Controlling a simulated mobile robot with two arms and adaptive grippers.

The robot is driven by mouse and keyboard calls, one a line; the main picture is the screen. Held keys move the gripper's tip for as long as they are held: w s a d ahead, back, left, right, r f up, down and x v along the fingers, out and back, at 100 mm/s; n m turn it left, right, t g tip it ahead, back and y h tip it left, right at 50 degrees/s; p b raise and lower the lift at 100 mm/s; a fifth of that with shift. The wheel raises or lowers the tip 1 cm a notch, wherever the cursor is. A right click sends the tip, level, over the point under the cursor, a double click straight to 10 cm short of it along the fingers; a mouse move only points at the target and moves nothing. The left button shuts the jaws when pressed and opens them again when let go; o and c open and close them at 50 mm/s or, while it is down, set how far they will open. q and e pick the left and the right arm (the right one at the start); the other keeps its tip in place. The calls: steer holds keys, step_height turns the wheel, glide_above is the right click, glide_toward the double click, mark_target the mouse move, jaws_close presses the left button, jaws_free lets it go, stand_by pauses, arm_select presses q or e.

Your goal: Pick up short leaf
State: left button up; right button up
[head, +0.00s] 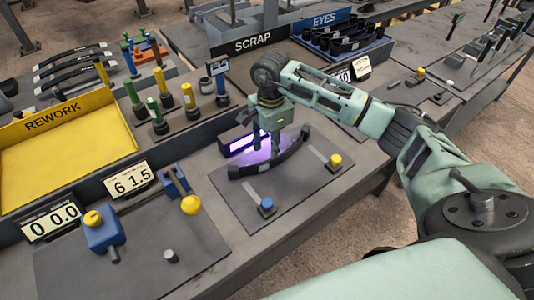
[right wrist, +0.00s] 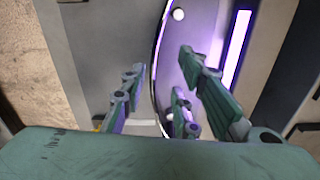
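A dark curved leaf (head: 290,160) lies across a grey plate (head: 305,194) on the bench, beside a glowing purple light bar (head: 240,144). My right gripper (head: 267,146) points down over the leaf, near its middle. In the right wrist view, the leaf (right wrist: 157,60) runs as a thin dark curve between the spread fingers of my right gripper (right wrist: 162,68). The fingers are open, with gaps beside the leaf; exact fingertip height is hard to tell. My left gripper is not in view.
A yellow REWORK tray (head: 62,158) stands at left, with several longer curved leaves (head: 72,66) behind it. Coloured posts (head: 188,96) stand near the gripper. A SCRAP bin (head: 255,43) and a blue EYES bin (head: 345,44) are behind. A blue clamp (head: 102,232) sits front left.

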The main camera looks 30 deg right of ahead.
steer(key=f, duration=0.1)
steer(key=f+p, duration=0.1)
steer(key=s+d+f+p, duration=0.1)
step_height(320, 180, down, 3)
steer(key=shift+w+a+f+p, duration=0.1)
steer(key=shift+p, duration=0.3)
steer(key=c, duration=0.6)
jaws_close()
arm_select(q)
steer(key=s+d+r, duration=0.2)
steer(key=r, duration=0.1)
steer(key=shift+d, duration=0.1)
arm_select(e)
steer(key=shift+w, duration=0.1)
